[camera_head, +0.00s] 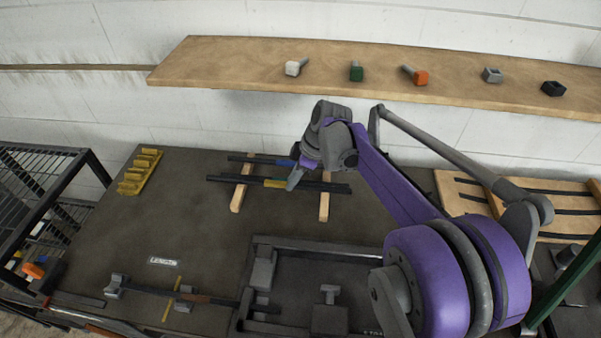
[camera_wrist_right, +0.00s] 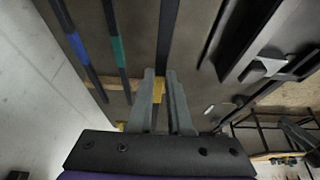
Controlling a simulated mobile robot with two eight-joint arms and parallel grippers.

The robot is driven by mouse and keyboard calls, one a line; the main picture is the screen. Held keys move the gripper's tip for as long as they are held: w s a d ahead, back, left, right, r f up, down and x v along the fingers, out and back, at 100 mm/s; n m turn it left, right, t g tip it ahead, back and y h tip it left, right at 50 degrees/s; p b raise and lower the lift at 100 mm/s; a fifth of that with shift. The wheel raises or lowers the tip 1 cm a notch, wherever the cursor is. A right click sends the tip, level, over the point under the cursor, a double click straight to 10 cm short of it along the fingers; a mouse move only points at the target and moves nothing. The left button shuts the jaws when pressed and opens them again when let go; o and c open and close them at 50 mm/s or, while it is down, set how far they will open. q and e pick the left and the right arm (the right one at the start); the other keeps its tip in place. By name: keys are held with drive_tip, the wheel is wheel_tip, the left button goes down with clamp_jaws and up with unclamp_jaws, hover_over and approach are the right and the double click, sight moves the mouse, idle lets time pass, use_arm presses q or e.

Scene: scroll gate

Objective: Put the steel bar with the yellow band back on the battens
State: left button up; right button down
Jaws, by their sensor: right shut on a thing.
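The dark steel bar with the yellow band (camera_head: 275,183) lies across the two wooden battens, or just above them; I cannot tell if it touches. The left batten (camera_head: 238,201) and right batten (camera_head: 324,207) stick out in front of it. My right gripper (camera_head: 294,180) points down and is shut on this bar near its yellow band. In the right wrist view the bar (camera_wrist_right: 167,40) runs up from between the fingers (camera_wrist_right: 160,100), with yellow showing between them. A blue-banded bar (camera_wrist_right: 74,42) and a green-banded bar (camera_wrist_right: 117,52) lie beside it, apart. My left gripper is out of view.
A yellow notched rack (camera_head: 140,173) stands at the back left of the dark table (camera_head: 150,220). A gauge with a rod (camera_head: 150,291) and a tray (camera_head: 300,246) lie in front. A wire rack stands at the left.

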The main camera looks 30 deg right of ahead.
sight(302, 185)
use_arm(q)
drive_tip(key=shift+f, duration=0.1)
use_arm(e)
drive_tip(key=shift+d, duration=0.15)
drive_tip(key=shift+f+b, duration=1.4)
drive_tip(key=shift+f, duration=0.9)
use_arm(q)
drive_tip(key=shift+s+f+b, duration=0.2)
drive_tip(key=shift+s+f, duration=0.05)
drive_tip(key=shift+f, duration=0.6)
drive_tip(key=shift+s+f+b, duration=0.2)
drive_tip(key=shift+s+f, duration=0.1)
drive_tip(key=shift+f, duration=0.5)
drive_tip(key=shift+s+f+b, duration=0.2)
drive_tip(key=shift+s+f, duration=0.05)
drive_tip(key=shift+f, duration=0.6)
use_arm(e)
drive_tip(key=shift+f, duration=1.1)
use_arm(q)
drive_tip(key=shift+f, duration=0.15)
use_arm(e)
drive_tip(key=shift+f, duration=0.3)
drive_tip(key=c, duration=0.8)
unclamp_jaws()
drive_tip(key=shift+o, duration=0.2)
drive_tip(key=v, duration=0.7)
drive_tip(key=shift+r, duration=0.25)
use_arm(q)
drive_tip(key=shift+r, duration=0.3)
